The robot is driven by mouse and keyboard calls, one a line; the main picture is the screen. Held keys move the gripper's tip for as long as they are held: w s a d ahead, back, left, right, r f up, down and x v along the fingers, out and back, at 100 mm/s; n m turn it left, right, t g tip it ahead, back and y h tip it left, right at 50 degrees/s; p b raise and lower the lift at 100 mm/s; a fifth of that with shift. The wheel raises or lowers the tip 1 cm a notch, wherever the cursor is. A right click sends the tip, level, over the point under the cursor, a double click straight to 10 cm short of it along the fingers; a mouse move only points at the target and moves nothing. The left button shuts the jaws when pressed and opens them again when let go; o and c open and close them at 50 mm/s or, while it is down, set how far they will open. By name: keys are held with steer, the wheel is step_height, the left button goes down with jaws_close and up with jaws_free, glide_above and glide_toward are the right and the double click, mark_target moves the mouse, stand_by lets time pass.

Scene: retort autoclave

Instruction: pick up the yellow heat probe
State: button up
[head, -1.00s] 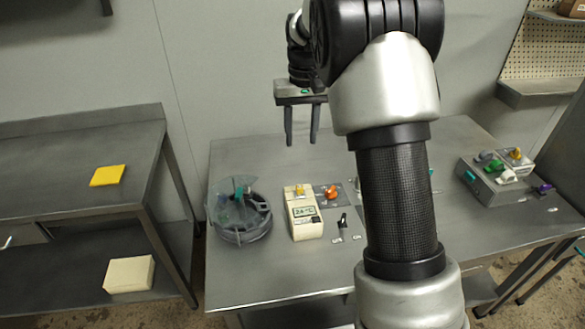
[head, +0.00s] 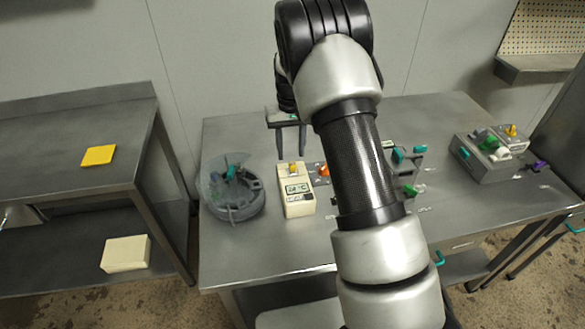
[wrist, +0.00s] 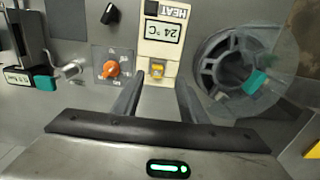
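The yellow heat probe (head: 293,168) sits at the far end of a cream meter (head: 298,203) on the steel table. In the wrist view the probe (wrist: 157,70) shows as a small yellow block at the end of the meter (wrist: 161,38), whose display reads 24 °C beside the word HEAT. My gripper (head: 290,155) is open and empty, above the table at the probe's end of the meter. No contact shows.
A round grey basket (head: 233,198) with a clear lid stands left of the meter. An orange knob (head: 324,170) is close on its right. A grey box with coloured knobs (head: 487,160) is at the right. My arm hides the table's middle.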

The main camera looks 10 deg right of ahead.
mark_target(293, 164)
steer(key=f, duration=0.5)
steer(key=shift+w+d+f, duration=0.1)
steer(key=shift+w+d, duration=0.05)
steer(key=shift+d, duration=0.1)
jaws_close()
